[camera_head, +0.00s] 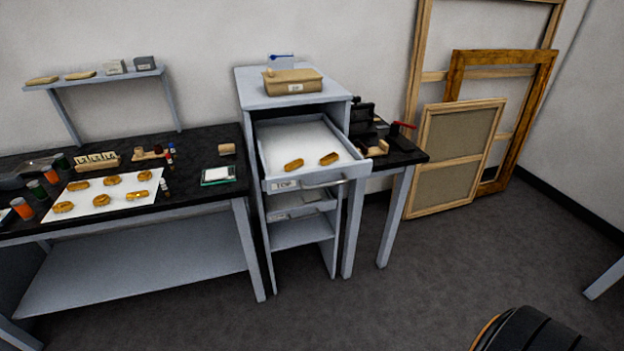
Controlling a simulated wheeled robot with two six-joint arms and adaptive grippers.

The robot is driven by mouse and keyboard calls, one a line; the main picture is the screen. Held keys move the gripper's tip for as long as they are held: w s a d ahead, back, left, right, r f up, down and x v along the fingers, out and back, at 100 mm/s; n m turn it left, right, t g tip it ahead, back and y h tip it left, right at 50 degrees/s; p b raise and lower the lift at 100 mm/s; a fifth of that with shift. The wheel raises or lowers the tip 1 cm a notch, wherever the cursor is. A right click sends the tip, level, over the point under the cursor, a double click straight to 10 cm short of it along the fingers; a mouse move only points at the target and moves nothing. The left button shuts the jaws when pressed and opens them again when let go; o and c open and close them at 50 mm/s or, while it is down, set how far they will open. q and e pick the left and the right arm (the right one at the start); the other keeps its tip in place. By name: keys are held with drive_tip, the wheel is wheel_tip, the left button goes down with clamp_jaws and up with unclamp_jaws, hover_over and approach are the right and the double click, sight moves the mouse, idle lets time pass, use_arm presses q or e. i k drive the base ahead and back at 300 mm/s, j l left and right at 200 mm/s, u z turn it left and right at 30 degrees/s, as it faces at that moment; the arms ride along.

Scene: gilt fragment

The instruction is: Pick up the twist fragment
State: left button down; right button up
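Several small gilt fragments lie in rows on a white sheet (120,205) on the black-topped bench at left. They include a back-row fragment (112,180), a front-left fragment (64,207) and a front-right fragment (137,195). Two more, a left drawer fragment (293,165) and a right drawer fragment (329,158), lie apart in the pulled-out, white-lined top drawer (275,150) of a grey cabinet. All are too small here to tell which is the twist fragment. Neither of my grippers is in view; a dark rounded part of mine shows at bottom right.
Small jars, including an orange-banded jar (22,208), crowd the bench's left end. A tan box (292,82) sits on the cabinet (250,95). Wooden frames, including a small frame (455,160), lean on the wall at right. The floor (400,290) in front is clear.

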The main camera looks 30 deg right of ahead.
sight(330, 159)
drive_tip(key=i+j+z, duration=0.1)
drive_tip(key=z, duration=0.55)
drive_tip(key=i+j+z, duration=0.15)
drive_tip(key=j, duration=0.2)
drive_tip(key=i+j+z, duration=0.1)
drive_tip(key=j, duration=0.3)
drive_tip(key=i+j+z, duration=0.15)
drive_tip(key=j, duration=0.25)
drive_tip(key=i+j+z, duration=0.15)
drive_tip(key=j, duration=0.25)
drive_tip(key=i+j+z, duration=0.15)
drive_tip(key=j, duration=0.3)
